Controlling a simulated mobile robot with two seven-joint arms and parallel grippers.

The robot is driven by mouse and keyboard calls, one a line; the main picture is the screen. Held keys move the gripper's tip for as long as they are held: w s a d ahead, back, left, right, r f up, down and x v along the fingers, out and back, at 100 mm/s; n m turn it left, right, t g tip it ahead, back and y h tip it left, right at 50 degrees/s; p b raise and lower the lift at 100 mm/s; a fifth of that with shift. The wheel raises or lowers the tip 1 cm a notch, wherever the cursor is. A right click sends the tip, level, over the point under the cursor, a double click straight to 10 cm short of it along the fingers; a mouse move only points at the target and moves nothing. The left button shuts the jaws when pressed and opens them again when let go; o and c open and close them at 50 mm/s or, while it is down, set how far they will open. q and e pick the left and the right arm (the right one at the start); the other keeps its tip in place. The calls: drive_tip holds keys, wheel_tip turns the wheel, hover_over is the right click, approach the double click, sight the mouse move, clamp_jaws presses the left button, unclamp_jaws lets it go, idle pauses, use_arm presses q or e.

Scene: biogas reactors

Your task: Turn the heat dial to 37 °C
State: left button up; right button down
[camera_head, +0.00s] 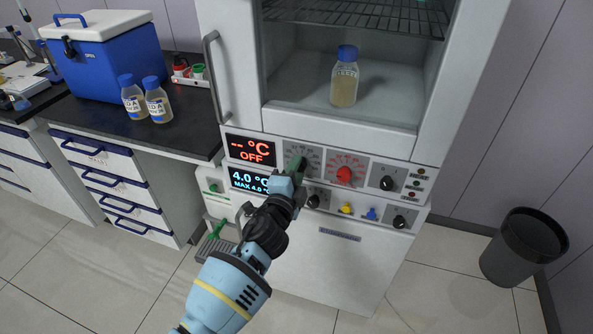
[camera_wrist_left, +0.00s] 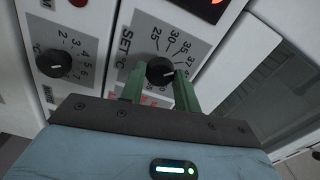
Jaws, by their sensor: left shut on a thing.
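The heat dial (camera_wrist_left: 160,69) is a black knob on a grey plate marked "SET °C" in the left wrist view. Its white pointer mark faces right in that view, toward the printed scale; the exact value cannot be read. My left gripper (camera_head: 296,166) reaches the control panel, and its green fingers hide the dial in the head view. In the wrist view, the left gripper (camera_wrist_left: 159,90) is shut on the dial, one finger on each side. The incubator display (camera_head: 251,149) reads "-- °C" and "OFF" in red. My right gripper is not in view.
Below are a blue 4.0 °C display (camera_head: 249,181) and several small knobs. A blue-capped bottle (camera_head: 344,80) stands in the chamber. A black bin (camera_head: 523,248) stands at right.

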use_arm(q)
drive_tip(key=shift+m, duration=0.8)
drive_tip(key=o, duration=1)
drive_tip(key=shift+c, duration=0.2)
drive_tip(key=shift+s, duration=0.1)
drive_tip(key=p+v, duration=0.1)
drive_tip(key=v, duration=0.6)
drive_tip(key=shift+s, duration=0.3)
